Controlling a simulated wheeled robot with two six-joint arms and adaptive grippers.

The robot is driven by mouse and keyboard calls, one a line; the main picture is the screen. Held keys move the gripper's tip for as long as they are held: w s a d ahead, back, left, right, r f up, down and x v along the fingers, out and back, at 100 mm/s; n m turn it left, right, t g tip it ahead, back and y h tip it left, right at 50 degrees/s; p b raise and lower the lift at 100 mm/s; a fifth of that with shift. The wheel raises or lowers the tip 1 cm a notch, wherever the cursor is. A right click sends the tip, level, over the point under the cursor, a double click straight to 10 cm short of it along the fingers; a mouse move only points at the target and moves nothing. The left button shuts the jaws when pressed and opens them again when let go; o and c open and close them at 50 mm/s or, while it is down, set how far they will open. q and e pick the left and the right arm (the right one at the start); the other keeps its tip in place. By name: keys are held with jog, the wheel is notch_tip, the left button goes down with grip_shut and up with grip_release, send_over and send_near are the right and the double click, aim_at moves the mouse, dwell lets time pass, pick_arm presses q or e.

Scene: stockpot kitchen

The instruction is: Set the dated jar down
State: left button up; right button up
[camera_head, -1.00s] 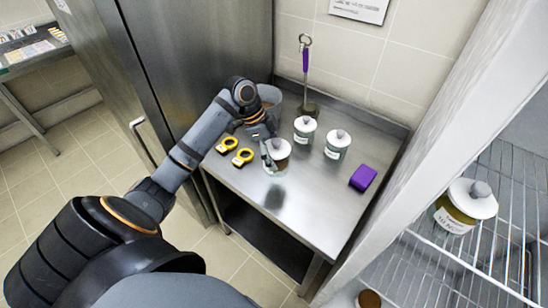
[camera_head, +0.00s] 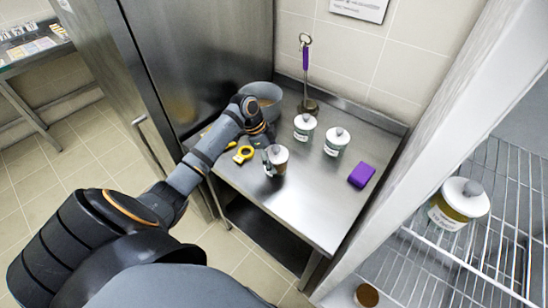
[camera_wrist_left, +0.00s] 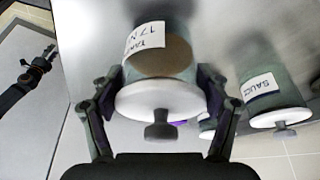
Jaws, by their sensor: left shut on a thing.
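The dated jar (camera_head: 281,156) has a white knobbed lid and brown contents, and is at the near left part of the steel table (camera_head: 310,200). My left gripper (camera_head: 269,160) is shut on it from the left side. In the left wrist view the jar (camera_wrist_left: 165,60) sits between the two fingers of the gripper (camera_wrist_left: 160,95), its white label partly readable as "17 N". The jar looks upright and low over the tabletop; I cannot tell whether its base touches.
Two white-lidded jars (camera_head: 304,127) (camera_head: 337,141) stand behind to the right. A purple block (camera_head: 361,175) lies at the right. A yellow tape-like item (camera_head: 243,154) is left of the held jar. A grey pot (camera_head: 264,95) and ladle (camera_head: 306,75) are at the back. The table's front middle is clear.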

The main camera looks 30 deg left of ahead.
pick_arm(q)
jog(key=o, duration=1.8)
jog(key=shift+c, duration=0.2)
jog(key=shift+r, duration=0.15)
jog(key=b+v, duration=0.2)
jog(key=v, duration=1)
